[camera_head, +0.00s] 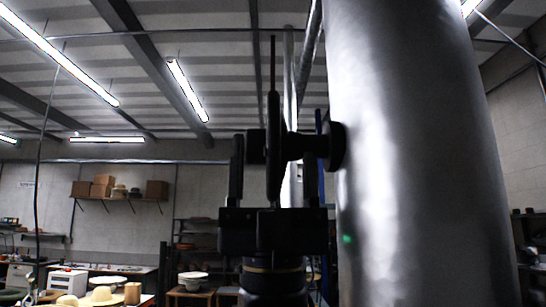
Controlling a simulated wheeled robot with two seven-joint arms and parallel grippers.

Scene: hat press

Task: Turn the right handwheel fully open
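The right handwheel (273,115) is dark and seen nearly edge-on, as a thin upright disc. Its dark stem (303,146) runs right to a flange on the big shiny metal cylinder (420,180). My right gripper (274,172) comes up from below, pointing upward. Its two fingers stand wide apart, one left and one right of the wheel's lower part. Gaps show between the fingers and the wheel; I cannot tell whether the palm touches the rim. My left gripper is out of view.
The metal cylinder fills much of the right side, close to my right gripper. A wall shelf with boxes (120,190), a bench with hats (100,297) and a dark rack stand far behind. The space left of the wheel is free.

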